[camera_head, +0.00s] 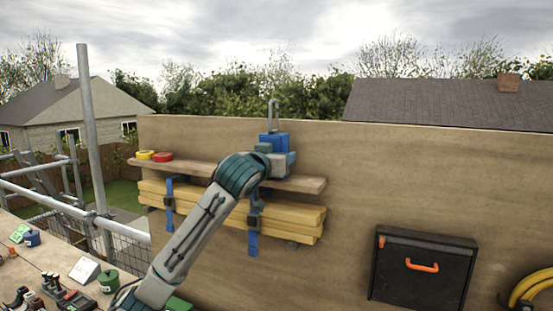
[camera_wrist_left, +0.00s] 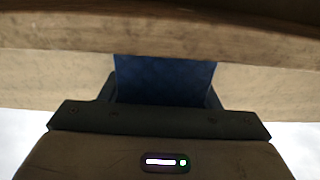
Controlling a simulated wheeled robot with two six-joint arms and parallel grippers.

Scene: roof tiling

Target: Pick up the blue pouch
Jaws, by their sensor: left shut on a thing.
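The blue pouch (camera_head: 273,139) is at the wall above the right part of the wooden shelf, just below a grey metal hook (camera_head: 273,108). My left arm reaches up to it from below, and my left gripper (camera_head: 278,152) is shut on it. In the left wrist view the blue pouch (camera_wrist_left: 165,78) shows as a dark blue piece between the jaws of my left gripper (camera_wrist_left: 162,105). Its lower part is hidden by the gripper. I cannot tell whether the pouch still touches the hook or the shelf. My right gripper is not in view.
The wooden shelf (camera_head: 195,168) carries a yellow roll (camera_head: 145,155) and a red roll (camera_head: 163,156). Strapped yellow timbers (camera_head: 290,216) lie beneath it. A black case (camera_head: 422,268) hangs at right. A bench (camera_head: 60,262) with tools stands at lower left, near scaffold poles (camera_head: 95,150).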

